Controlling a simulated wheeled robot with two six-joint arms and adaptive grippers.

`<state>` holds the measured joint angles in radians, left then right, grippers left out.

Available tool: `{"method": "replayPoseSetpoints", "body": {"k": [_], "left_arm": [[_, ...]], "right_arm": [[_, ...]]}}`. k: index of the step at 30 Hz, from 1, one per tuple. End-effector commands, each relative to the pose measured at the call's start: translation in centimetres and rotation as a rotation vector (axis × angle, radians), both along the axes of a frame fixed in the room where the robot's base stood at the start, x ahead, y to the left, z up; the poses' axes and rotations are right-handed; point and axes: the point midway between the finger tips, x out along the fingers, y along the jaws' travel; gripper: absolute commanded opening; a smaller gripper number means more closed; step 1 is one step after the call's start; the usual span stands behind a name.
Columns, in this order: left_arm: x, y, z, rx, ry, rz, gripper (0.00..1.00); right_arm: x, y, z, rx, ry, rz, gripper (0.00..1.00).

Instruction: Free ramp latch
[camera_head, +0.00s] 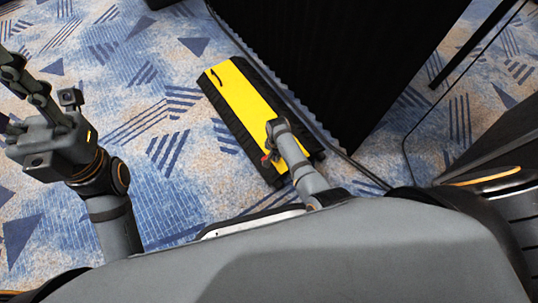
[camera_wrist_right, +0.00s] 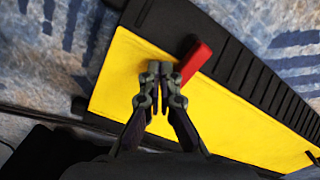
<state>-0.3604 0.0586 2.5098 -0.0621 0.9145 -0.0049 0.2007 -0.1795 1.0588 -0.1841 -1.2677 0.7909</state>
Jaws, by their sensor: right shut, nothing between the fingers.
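The ramp is a yellow-topped cable ramp (camera_head: 243,103) with black ribbed sides, lying on the carpet in the head view. It also fills much of the right wrist view (camera_wrist_right: 240,115). A red latch (camera_wrist_right: 193,62) sits at the edge of the yellow top by the black side. My right gripper (camera_wrist_right: 160,68) is shut and empty over the yellow top, its tips just left of the latch; I cannot tell whether they touch it. In the head view my right arm mostly hides the right gripper (camera_head: 268,160). My left gripper (camera_head: 20,82) is away at the far left, its finger gap unclear.
A tall black ribbed panel (camera_head: 340,60) stands close along the ramp's right side. A dark cable (camera_head: 352,165) runs along the floor near its base. The patterned blue carpet (camera_head: 150,70) left of the ramp is clear.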

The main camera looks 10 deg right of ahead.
Motion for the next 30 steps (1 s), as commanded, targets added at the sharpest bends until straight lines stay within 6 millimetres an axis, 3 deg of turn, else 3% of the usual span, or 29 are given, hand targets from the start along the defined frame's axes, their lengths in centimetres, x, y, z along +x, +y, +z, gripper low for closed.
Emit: {"method": "replayPoseSetpoints", "body": {"k": [30], "left_arm": [[0.0, -0.1, -0.8, 0.008, -0.001, -0.003, 0.40]], "right_arm": [[2.0, -0.1, -0.1, 0.000, -0.001, 0.000, 0.00]]}}
